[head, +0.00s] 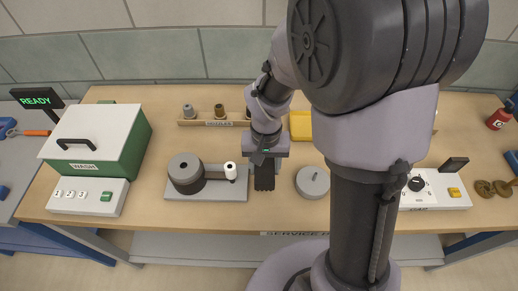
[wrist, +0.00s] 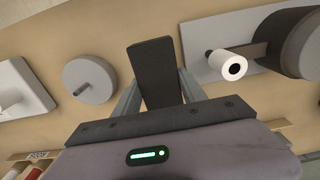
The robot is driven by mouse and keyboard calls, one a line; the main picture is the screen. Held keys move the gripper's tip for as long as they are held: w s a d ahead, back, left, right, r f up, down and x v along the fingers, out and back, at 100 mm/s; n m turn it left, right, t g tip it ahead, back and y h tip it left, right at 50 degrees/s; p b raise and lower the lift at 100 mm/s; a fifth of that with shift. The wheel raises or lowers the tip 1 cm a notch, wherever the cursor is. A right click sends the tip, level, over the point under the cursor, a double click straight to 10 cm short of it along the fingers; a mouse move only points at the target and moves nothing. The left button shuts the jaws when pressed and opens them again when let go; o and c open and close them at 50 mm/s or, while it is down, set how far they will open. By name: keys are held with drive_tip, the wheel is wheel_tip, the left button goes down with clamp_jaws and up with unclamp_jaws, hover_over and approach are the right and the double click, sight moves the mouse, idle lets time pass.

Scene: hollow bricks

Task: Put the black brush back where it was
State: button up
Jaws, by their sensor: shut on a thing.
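My gripper (head: 264,180) is over the middle of the bench, between the grey plate with the drum and the round grey lid. It is shut on the black brush (wrist: 152,66), a plain dark block between the two fingers in the wrist view, where my gripper (wrist: 156,85) also shows. In the head view the brush is hard to tell from the dark fingers. Any bristles are hidden. I cannot tell whether the brush touches the bench.
Left stand a grey plate (head: 225,190) with a dark drum (head: 185,172) and white roller (head: 230,170), and a green wash box (head: 125,145). Right are a round grey lid (head: 312,182) and a white control box (head: 430,188). Behind are a nozzle rack (head: 190,121) and yellow tray (head: 300,124).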

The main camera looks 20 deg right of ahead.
drive_tip(key=shift+w+d+f+b, duration=0.15)
drive_tip(key=shift+f+b, duration=0.85)
drive_tip(key=shift+f, duration=0.95)
drive_tip(key=o, duration=1.3)
wheel_tip(320, 180, up, 16)
drive_tip(key=f+p, duration=0.1)
drive_tip(key=p, duration=0.4)
wheel_tip(320, 180, up, 8)
drive_tip(key=t+y, duration=0.1)
drive_tip(key=t, duration=0.2)
hover_over(265, 173)
drive_tip(key=s+a, duration=0.1)
drive_tip(key=s, duration=0.3)
drive_tip(key=s+r+t, duration=0.1)
drive_tip(key=s, duration=0.1)
drive_tip(key=s+a+r+t, duration=0.1)
drive_tip(key=s, duration=0.1)
drive_tip(key=s+a+r+y, duration=0.1)
drive_tip(key=s+r, duration=0.1)
drive_tip(key=shift+s+m+t, duration=0.2)
drive_tip(key=shift+m+t, duration=0.2)
